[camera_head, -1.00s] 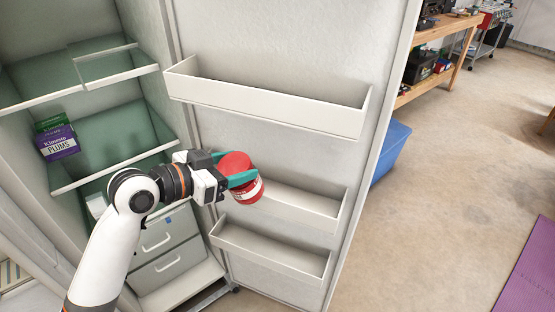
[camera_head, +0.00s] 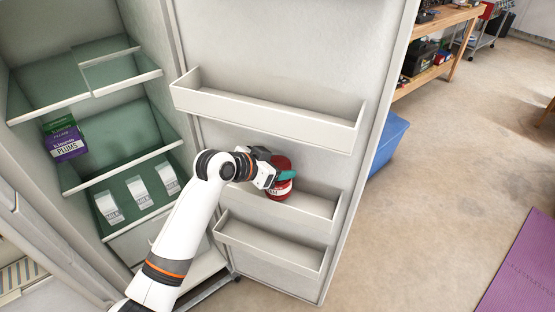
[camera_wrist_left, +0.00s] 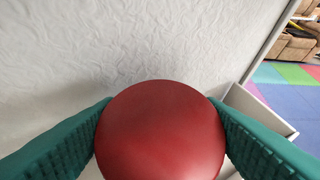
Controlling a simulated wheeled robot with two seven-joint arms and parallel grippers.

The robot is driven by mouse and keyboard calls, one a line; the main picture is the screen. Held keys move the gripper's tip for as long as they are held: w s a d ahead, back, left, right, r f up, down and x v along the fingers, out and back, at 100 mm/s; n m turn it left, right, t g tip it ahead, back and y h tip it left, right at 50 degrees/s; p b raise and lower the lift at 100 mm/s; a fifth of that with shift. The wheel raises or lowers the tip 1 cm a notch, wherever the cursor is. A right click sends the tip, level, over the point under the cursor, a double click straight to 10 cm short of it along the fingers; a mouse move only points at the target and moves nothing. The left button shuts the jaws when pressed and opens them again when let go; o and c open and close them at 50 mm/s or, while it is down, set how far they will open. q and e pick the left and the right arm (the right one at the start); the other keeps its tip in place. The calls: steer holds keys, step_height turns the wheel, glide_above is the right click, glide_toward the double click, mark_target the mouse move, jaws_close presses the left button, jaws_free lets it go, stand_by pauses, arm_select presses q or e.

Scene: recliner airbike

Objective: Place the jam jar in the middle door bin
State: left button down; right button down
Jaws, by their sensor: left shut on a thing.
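The jam jar (camera_head: 281,181) is red with a red lid and a pale label. My left gripper (camera_head: 284,176) is shut on it, with teal fingers around its sides. In the left wrist view the round red lid (camera_wrist_left: 160,132) sits between both fingers. The middle door bin (camera_head: 318,204) is a white open-topped tray on the inside of the open fridge door. My right gripper is not in view.
An empty upper door bin (camera_head: 265,118) hangs above the jar, and an empty lower bin (camera_head: 270,248) is below. Fridge shelves at left hold stacked boxes (camera_head: 66,138) and several white cartons (camera_head: 138,192). A blue bin (camera_head: 388,142) stands behind the door.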

arm_select(q)
steer(key=shift+w+d+f, duration=0.1)
steer(key=shift+d+f, duration=0.1)
steer(key=shift+f, duration=0.45)
steer(key=shift+a+f, duration=0.1)
steer(key=shift+a, duration=0.05)
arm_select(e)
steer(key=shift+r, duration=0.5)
arm_select(q)
steer(key=c, duration=0.8)
jaws_free()
steer(key=shift+f, duration=0.25)
steer(key=shift+c, duration=0.2)
steer(key=o, duration=0.5)
steer(key=shift+c, duration=0.2)
steer(key=shift+r, duration=0.15)
